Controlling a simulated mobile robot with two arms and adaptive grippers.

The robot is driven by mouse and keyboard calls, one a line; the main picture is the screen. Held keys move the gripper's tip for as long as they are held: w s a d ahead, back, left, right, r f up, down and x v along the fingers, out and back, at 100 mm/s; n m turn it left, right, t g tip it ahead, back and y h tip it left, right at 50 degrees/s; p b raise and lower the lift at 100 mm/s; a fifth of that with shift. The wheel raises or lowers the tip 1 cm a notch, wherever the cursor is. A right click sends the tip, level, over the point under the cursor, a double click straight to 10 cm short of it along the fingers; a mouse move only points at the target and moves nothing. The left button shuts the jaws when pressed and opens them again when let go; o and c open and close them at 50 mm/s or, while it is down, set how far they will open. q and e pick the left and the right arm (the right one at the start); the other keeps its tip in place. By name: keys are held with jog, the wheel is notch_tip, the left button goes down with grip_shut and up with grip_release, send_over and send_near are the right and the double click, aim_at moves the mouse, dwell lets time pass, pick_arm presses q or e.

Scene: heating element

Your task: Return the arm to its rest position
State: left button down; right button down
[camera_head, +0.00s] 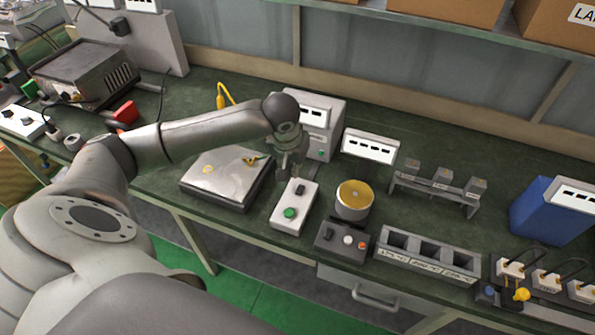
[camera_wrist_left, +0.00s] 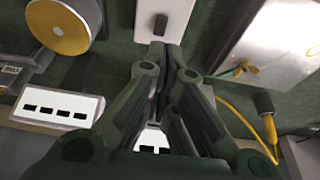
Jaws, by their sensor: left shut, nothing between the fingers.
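My left arm reaches in from the left in the head view. My left gripper (camera_head: 287,172) hangs above the bench beside the white switch box with a green button (camera_head: 294,205). In the left wrist view the gripper (camera_wrist_left: 165,48) is shut and empty, its fingers together over the end of the switch box near its black rocker (camera_wrist_left: 160,24). I cannot tell whether the fingertips touch the box. My right gripper is not in view.
A silver plate unit (camera_head: 226,177) lies left of the gripper, and a heater with a round golden top (camera_head: 354,198) stands to the right. A white-fronted instrument (camera_head: 318,120) stands behind. Further right are a slotted grey block (camera_head: 428,253), a metal rack (camera_head: 436,190) and a blue box (camera_head: 550,210).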

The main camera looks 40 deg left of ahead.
pick_arm(q)
jog(key=shift+s+d+r, duration=0.2)
jog(key=shift+s+r, duration=0.15)
jog(key=shift+r, duration=0.35)
jog(key=shift+a, duration=0.1)
